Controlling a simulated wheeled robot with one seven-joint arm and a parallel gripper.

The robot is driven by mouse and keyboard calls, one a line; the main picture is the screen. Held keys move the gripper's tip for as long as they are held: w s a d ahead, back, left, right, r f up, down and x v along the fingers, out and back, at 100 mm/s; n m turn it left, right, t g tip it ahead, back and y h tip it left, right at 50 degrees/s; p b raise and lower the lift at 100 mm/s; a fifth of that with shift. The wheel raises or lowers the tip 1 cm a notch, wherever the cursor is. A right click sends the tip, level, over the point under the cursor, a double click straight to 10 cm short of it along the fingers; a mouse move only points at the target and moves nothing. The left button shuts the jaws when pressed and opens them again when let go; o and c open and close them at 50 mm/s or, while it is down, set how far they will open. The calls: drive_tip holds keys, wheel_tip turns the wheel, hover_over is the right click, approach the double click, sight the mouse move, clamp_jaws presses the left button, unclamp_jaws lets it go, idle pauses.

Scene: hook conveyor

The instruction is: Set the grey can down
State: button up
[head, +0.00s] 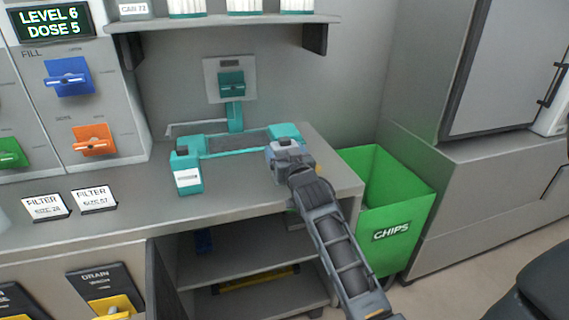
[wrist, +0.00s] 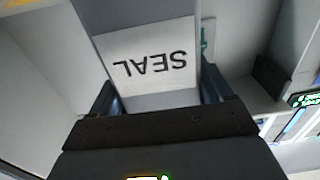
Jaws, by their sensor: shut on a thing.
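The grey can (wrist: 150,18) fills the top middle of the wrist view, with a white label reading SEAL upside down. My gripper (wrist: 158,97) is shut on it, one finger on each side. In the head view my gripper (head: 291,163) is over the right end of the counter, with the grey can (head: 284,146) at its tip. The can is just in front of the right end of a teal-framed fixture. I cannot tell whether its base touches the counter (head: 240,203).
The teal fixture (head: 232,152) has a dark flat bed and a teal block with a white label (head: 188,180) at its left. A green CHIPS bin (head: 395,215) stands right of the counter. A shelf (head: 215,25) overhangs behind. The counter front left of my gripper is clear.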

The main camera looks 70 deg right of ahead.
drive_tip(key=c, duration=0.7)
drive_tip(key=shift+o, duration=0.2)
drive_tip(key=shift+r, duration=0.15)
